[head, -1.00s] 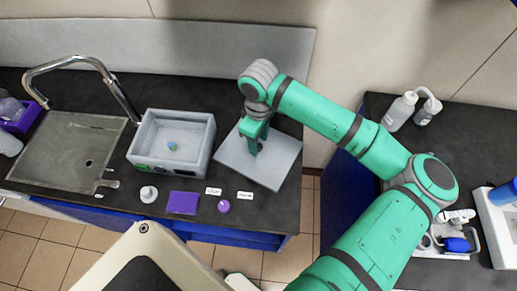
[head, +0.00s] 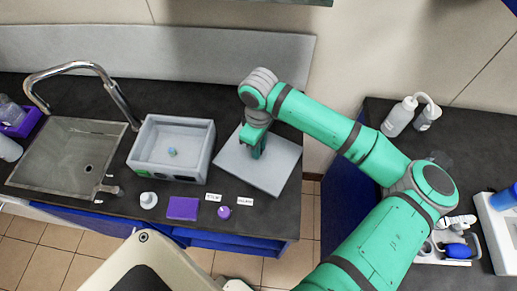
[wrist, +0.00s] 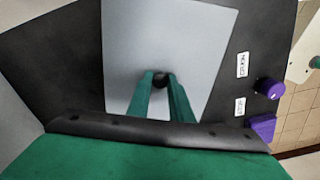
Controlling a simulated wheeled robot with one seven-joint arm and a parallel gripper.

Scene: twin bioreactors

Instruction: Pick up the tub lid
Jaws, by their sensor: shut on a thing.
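The tub lid (head: 272,176) is a flat grey square plate on the dark counter, right of the grey tub (head: 143,170). In the wrist view the lid (wrist: 188,35) spreads out beneath my gripper, with a small dark knob (wrist: 162,80) near its middle. My gripper (head: 258,152) points down over the middle of the lid. In the wrist view its green fingers (wrist: 162,86) are closed at the knob. The fingers hide part of the knob. I cannot tell any gap between lid and counter.
A sink (head: 68,158) with a tall tap is at the left. A white piece (head: 148,200), a purple block (head: 183,208), two labels and a purple round piece (head: 224,212) lie along the front edge. A second counter with bottles (head: 400,116) stands at the right.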

